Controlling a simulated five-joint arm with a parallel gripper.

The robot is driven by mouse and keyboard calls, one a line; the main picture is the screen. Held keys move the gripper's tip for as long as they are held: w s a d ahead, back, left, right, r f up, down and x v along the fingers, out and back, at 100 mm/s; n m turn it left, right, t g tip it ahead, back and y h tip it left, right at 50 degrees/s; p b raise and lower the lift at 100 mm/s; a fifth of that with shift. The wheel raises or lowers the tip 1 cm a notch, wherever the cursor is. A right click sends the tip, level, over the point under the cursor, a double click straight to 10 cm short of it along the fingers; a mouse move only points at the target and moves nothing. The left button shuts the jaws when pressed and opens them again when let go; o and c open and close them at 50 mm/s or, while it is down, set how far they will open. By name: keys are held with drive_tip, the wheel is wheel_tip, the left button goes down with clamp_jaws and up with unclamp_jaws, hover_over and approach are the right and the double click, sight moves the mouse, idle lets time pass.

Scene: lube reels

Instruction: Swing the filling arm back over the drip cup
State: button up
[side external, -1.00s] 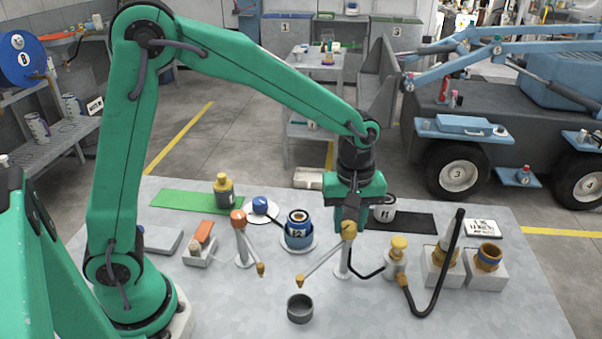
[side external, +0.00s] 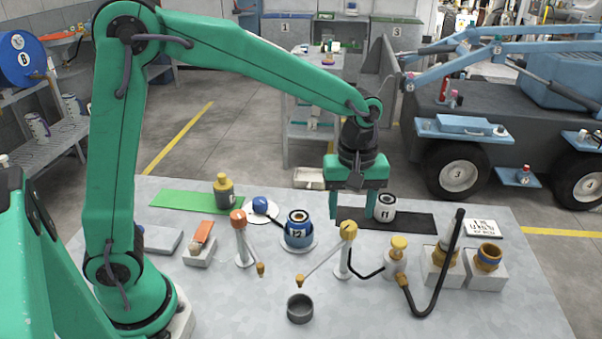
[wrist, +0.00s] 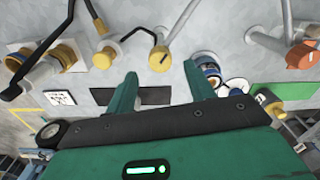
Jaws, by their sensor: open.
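The filling arm (side external: 325,264) is a thin grey bar running from a yellow head (side external: 348,230) on a white post down to a yellow nozzle (side external: 299,279). In the picture the nozzle shows just above the back rim of the dark grey drip cup (side external: 300,309); I cannot tell whether it is directly over it. My gripper (side external: 352,212) is open and empty, raised behind the yellow head and apart from it. In the wrist view the yellow head (wrist: 160,58) shows just beyond my open fingers (wrist: 160,70). The drip cup is not visible there.
A second arm with an orange head (side external: 238,219) stands to the left. A yellow-capped pump (side external: 397,258) and a black hose (side external: 440,275) stand right.

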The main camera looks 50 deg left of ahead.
drive_tip(key=shift+r, duration=2.1)
drive_tip(key=shift+s+a+r, duration=0.15)
drive_tip(key=s+a+r+m+t, duration=0.1)
drive_tip(key=s+a+m+t, duration=0.1)
drive_tip(key=s+a+m, duration=0.3)
drive_tip(key=s+a+r+m+t, duration=0.2)
drive_tip(key=s+a+m, duration=0.4)
drive_tip(key=s, duration=0.6)
drive_tip(key=shift+s+r+t, duration=0.3)
drive_tip(key=shift+t, duration=0.5)
